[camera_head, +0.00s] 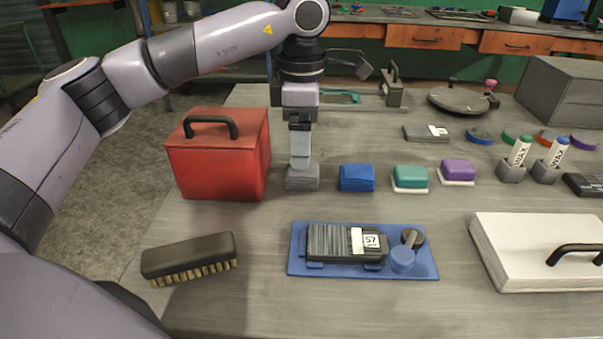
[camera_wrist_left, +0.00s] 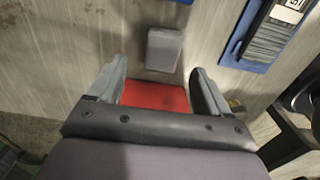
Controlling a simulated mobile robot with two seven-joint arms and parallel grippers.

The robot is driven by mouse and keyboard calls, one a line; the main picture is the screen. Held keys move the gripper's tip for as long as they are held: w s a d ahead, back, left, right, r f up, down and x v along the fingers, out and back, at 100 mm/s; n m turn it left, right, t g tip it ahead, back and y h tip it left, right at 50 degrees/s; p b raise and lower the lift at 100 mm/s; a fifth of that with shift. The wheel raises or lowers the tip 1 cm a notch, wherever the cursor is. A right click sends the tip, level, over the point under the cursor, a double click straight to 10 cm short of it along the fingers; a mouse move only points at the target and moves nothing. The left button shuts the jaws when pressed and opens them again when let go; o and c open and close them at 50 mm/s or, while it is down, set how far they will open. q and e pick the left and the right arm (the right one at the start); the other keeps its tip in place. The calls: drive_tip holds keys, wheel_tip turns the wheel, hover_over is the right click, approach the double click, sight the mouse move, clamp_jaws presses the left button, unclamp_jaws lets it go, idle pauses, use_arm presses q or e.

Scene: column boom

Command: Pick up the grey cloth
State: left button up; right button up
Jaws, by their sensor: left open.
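The grey cloth (camera_head: 303,179) is a small folded block on the table, just right of the red box and left of the blue folded cloth. In the left wrist view the grey cloth (camera_wrist_left: 164,50) lies just beyond the fingertips, roughly centred between them. My left gripper (camera_head: 300,164) points down over the cloth, and its fingers hide part of the cloth's top. In the left wrist view my left gripper (camera_wrist_left: 159,70) is open, with nothing held between its fingers. My right gripper is not in view.
The red box (camera_head: 215,160) with a black handle stands close left of the gripper. Blue (camera_head: 357,178), teal (camera_head: 410,179) and purple (camera_head: 458,171) blocks line up to the right. A blue tray (camera_head: 300,268) and a brush (camera_head: 189,257) lie in front.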

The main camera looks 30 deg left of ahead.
use_arm(q)
wheel_tip(320, 180, down, 4)
drive_tip(key=shift+s+d+f, duration=0.1)
drive_tip(key=shift+s+f, duration=0.05)
drive_tip(key=shift+f, duration=0.1)
drive_tip(key=c, duration=1.1)
drive_tip(key=shift+c, duration=0.2)
drive_tip(key=shift+r, duration=0.15)
drive_tip(key=shift+r, duration=0.2)
wheel_tip(320, 180, up, 20)
drive_tip(key=p, duration=0.3)
drive_tip(key=shift+f+p, duration=0.25)
drive_tip(key=shift+p, duration=0.1)
